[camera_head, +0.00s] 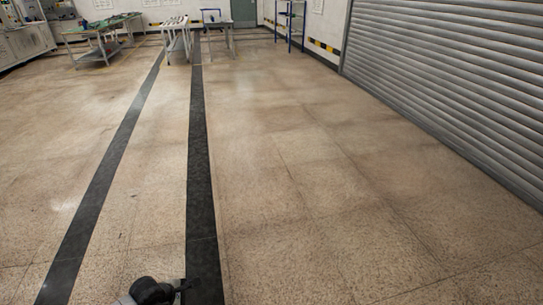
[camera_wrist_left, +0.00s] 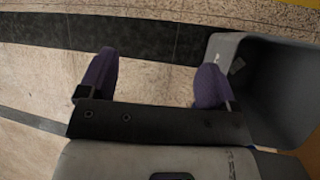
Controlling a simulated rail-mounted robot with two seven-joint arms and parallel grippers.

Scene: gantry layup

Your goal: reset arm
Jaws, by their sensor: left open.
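My left gripper (camera_wrist_left: 157,78) shows in the left wrist view. Its two purple-padded fingers stand wide apart with only floor seen between them, so it is open and empty. A grey open bin (camera_wrist_left: 222,50) is close to the right finger in that view; whether they touch I cannot tell. In the head view only a dark and grey piece of my own body shows at the bottom edge, and no gripper can be made out there. My right gripper is not in view.
Work tables (camera_head: 98,36) and a narrow bench (camera_head: 178,34) stand far back. A blue-framed rack (camera_head: 290,22) is by the far wall. A roller shutter (camera_head: 450,75) lines the right side. Dark strips (camera_head: 203,170) run along the speckled floor, which is clear in the middle.

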